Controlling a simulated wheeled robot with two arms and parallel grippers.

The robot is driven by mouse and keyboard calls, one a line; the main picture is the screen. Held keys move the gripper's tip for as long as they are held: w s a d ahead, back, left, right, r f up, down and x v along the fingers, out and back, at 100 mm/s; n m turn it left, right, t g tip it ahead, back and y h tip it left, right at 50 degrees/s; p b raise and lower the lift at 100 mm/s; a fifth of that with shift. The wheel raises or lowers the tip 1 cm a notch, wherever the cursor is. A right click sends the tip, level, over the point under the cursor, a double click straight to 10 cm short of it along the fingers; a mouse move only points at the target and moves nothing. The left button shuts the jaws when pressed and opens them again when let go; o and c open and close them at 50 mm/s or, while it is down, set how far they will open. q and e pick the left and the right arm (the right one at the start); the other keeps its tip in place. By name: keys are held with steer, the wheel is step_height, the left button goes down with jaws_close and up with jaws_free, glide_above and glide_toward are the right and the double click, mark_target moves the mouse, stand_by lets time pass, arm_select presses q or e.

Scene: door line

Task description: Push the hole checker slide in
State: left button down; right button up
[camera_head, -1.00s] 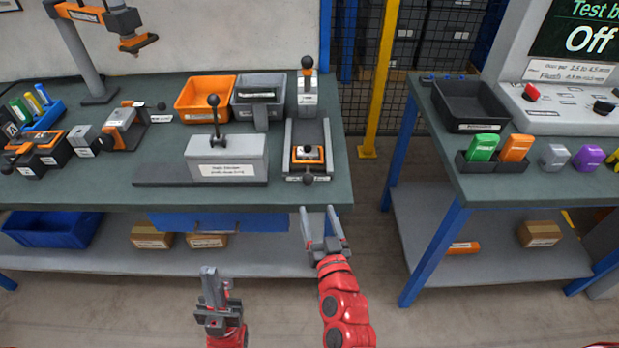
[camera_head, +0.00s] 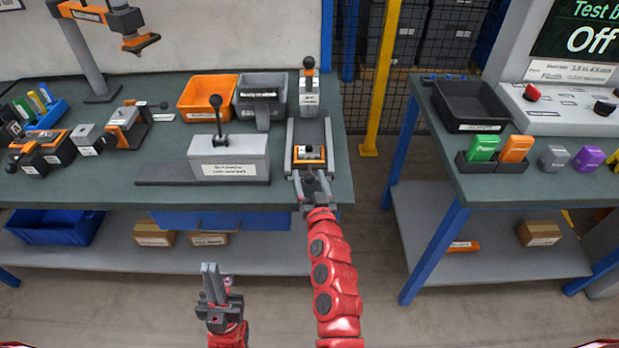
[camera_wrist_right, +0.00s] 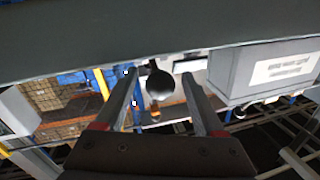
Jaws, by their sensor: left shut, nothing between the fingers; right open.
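The hole checker appears to be the grey railed fixture (camera_head: 328,135) at the right front of the left bench; no label names it legibly. Its slide (camera_head: 309,154) is an orange-edged carriage low between the rails, near the bench's front edge. My right gripper (camera_head: 311,180) is open at that front edge, its fingers reaching up to the slide's near end. In the right wrist view, a round black knob (camera_wrist_right: 160,85) shows between the two open fingers, with gaps on both sides. My left gripper (camera_head: 211,270) is shut and empty, in front of the bench.
A grey block with a black-knobbed lever (camera_head: 229,160) stands left of the fixture. Behind are an orange bin (camera_head: 207,98), a grey bin (camera_head: 262,90) and an upright knobbed holder (camera_head: 309,95). A floor gap separates the right bench (camera_head: 480,185).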

jaws_close()
stand_by(1.3)
